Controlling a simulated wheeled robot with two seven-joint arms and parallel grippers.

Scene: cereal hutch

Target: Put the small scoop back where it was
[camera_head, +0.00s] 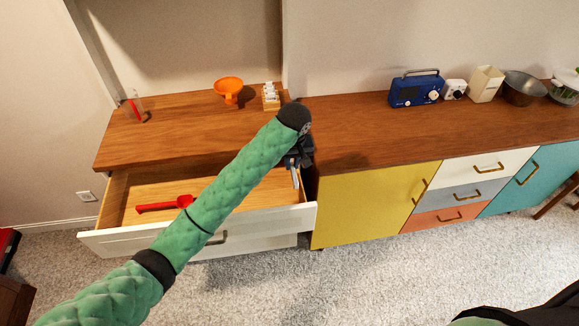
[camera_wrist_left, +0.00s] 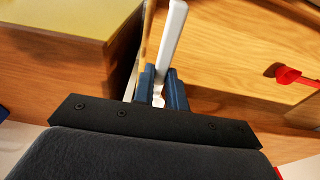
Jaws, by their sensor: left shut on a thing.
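A red scoop (camera_head: 166,205) lies in the open drawer (camera_head: 122,240). Part of it shows at the right edge of the left wrist view (camera_wrist_left: 290,75). My left gripper (camera_head: 296,172) is at the drawer's right end, beside the yellow cabinet, pointing down. In the left wrist view its blue fingers (camera_wrist_left: 160,88) are shut on a slim pale thing (camera_wrist_left: 170,45), apart from the red scoop. I cannot tell what this pale thing is; its lower end is hidden between the fingers. My right gripper is not in view.
An orange funnel (camera_head: 228,89), a wooden rack (camera_head: 271,97) and a clear container with something red (camera_head: 134,109) stand on the left counter. A yellow door (camera_head: 365,205) adjoins the drawer. A blue radio (camera_head: 416,90) stands on the right counter, which is clear at its left.

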